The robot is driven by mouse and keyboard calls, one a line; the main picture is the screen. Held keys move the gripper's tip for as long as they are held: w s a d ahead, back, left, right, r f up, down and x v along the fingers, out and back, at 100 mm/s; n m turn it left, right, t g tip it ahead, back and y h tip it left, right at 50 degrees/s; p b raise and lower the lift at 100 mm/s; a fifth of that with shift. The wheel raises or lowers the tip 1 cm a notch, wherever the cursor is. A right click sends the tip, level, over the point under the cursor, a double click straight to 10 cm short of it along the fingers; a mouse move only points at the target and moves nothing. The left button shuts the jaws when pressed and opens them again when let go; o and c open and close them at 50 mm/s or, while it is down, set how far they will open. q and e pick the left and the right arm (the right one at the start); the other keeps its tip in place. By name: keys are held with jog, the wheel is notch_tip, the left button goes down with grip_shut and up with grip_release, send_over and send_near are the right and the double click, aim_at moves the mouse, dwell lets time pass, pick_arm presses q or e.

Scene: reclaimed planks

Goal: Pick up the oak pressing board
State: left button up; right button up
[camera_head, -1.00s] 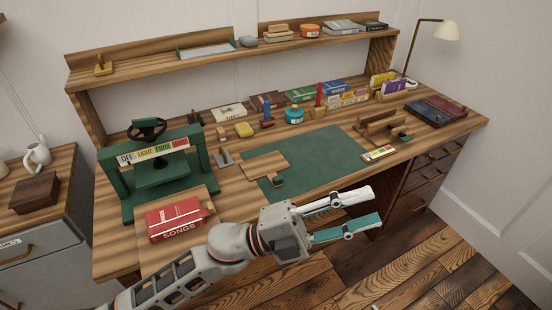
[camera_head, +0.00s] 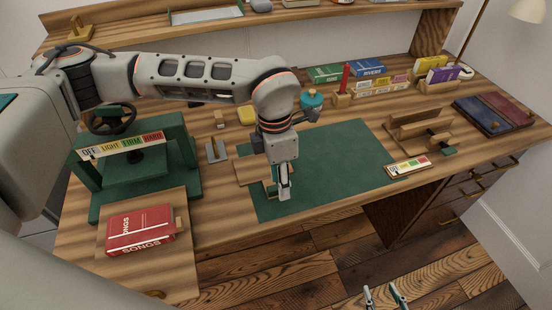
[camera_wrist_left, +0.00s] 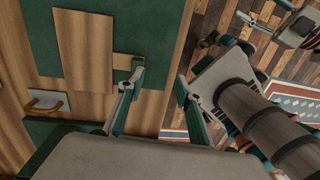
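The oak pressing board (camera_head: 247,172) lies flat across the left edge of the green mat (camera_head: 335,160), partly hidden by my left gripper. In the left wrist view the board (camera_wrist_left: 85,48) lies on the mat with a small tab at its near end. My left gripper (camera_head: 284,195) points down over that tab end. In the left wrist view its fingers (camera_wrist_left: 158,74) are apart, one overlapping the tab; I cannot tell whether they touch. My right gripper (camera_head: 384,292) is low at the bottom edge, in front of the desk, with its fingers apart and empty.
A green press (camera_head: 135,150) and a red songs book (camera_head: 140,228) stand left of the board. A label strip (camera_head: 408,167) and wooden rack (camera_head: 420,128) are at the right. The mat's right part is clear.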

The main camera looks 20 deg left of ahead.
aim_at(275, 188)
pick_arm(q)
jog(key=w, duration=0.1)
jog(key=w+a, duration=0.1)
jog(key=w+a+y, duration=0.1)
jog(key=shift+a+r+t, duration=0.2)
jog(key=shift+r+t, duration=0.1)
jog(key=shift+t, duration=0.1)
notch_tip(275, 188, down, 2)
jog(key=shift+s+f, duration=0.1)
jog(key=shift+s, duration=0.05)
jog(key=shift+d+f, duration=0.15)
jog(key=shift+f, duration=2.55)
grip_shut()
